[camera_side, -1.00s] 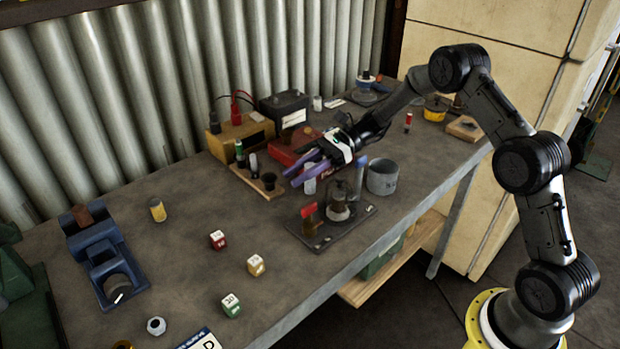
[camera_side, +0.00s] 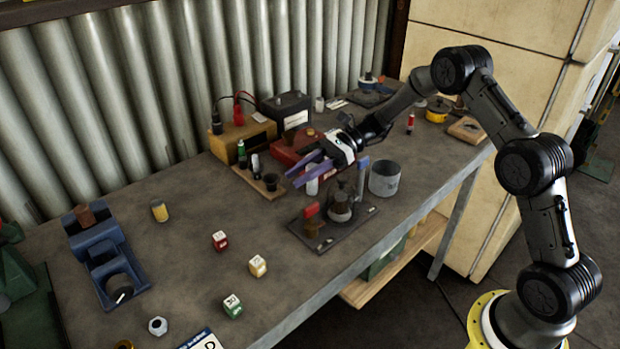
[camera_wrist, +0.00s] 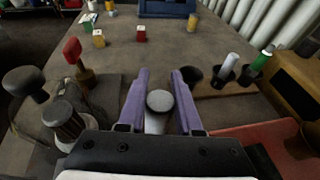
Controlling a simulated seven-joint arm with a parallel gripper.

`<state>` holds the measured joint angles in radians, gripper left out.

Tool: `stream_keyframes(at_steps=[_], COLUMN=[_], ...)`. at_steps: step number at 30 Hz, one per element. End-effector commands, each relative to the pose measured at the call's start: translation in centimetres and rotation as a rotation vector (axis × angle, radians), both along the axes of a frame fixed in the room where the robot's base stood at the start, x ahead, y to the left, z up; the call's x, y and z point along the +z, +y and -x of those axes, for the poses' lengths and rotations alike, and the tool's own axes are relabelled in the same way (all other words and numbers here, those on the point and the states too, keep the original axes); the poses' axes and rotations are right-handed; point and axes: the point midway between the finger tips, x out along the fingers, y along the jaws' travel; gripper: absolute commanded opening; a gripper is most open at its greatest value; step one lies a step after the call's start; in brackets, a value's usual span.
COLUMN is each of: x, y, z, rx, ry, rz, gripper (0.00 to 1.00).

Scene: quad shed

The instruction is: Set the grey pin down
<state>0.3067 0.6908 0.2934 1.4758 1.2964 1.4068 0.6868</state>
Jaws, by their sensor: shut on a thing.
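My gripper (camera_side: 306,174), with purple fingers, is above the middle of the bench. It also shows in the wrist view (camera_wrist: 160,103), closed around the grey pin (camera_wrist: 158,102), which has a round dark-grey top and a pale body. In the side view the pin's pale body (camera_side: 312,187) shows just below the fingers. I cannot tell whether its lower end touches anything. A wooden board (camera_side: 251,182) lies just left of the gripper in the side view. It carries a green-topped pin (camera_wrist: 262,59), a white-topped pin (camera_wrist: 229,66) and an empty-looking black cup (camera_wrist: 192,75).
A dark plate (camera_side: 327,244) with a red-topped piece and knobs lies in front of the gripper. A grey tin (camera_side: 384,179) stands to its right. A red box (camera_side: 290,150) and yellow box (camera_side: 243,138) stand behind. Lettered cubes (camera_side: 258,265) lie left, with clear bench around them.

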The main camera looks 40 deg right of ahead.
Motion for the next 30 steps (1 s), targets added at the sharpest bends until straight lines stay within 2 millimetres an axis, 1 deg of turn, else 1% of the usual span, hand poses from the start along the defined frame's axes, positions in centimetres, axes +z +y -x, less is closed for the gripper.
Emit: stream_keyframes(at_steps=[4,7,15,18,21,24,27,29,30], x=[0.4,1.5,6.5,8.2,9.2,9.7,9.4,9.6,9.7], y=[0.0,0.0,0.0,0.0,0.0,-0.1,-0.5,-2.0,-3.1], z=[-0.1,-0.1,-0.1,0.0,-0.1,-0.5,-1.2,-1.6,-1.8], rx=[0.0,0.0,0.0,0.001,-0.003,-0.026,-0.091,-0.167,-0.217], ry=[-0.004,-0.007,-0.008,-0.005,-0.004,-0.004,0.008,0.012,0.013], rz=[0.0,0.0,0.001,0.0,0.002,0.007,0.008,0.007,0.008], gripper=[0.0,0.0,0.0,0.0,0.0,0.0,0.0,0.0,0.0])
